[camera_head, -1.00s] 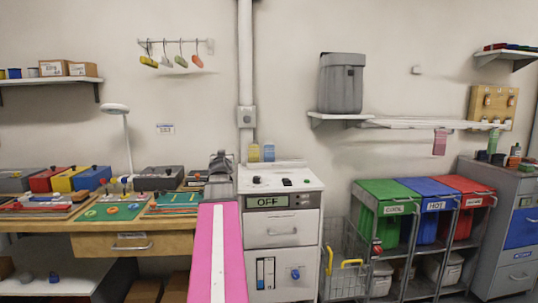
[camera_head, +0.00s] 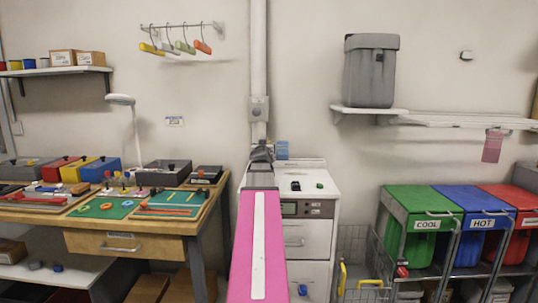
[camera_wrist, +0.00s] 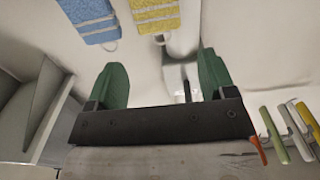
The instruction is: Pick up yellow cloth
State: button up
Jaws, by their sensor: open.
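The yellow cloth (camera_wrist: 155,14) hangs at the top edge of the wrist view, patterned, with a small white loop at its end. It is cut off by the frame edge. A blue patterned cloth (camera_wrist: 95,20) hangs to its left. In the head view the blue cloth (camera_head: 282,150) shows just right of my gripper (camera_head: 261,153); the yellow cloth cannot be seen there. In the wrist view my gripper (camera_wrist: 162,82) has its two green fingers spread apart with no cloth between them. Both cloths lie beyond the fingertips, apart from them.
A white cabinet (camera_head: 306,222) with a control panel stands beneath the cloths. A vertical pipe (camera_head: 259,60) runs up the wall behind my gripper. A workbench (camera_head: 140,226) is on the left; green, blue and red bins (camera_head: 422,205) stand on the right. Hooks hold coloured items (camera_head: 182,46).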

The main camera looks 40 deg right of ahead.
jog(key=shift+f+x, duration=0.15)
jog(key=shift+x, duration=2.5)
jog(key=shift+f+x, duration=0.1)
jog(key=shift+x, duration=2.55)
jog(key=shift+s, duration=0.15)
jog(key=c, duration=0.6)
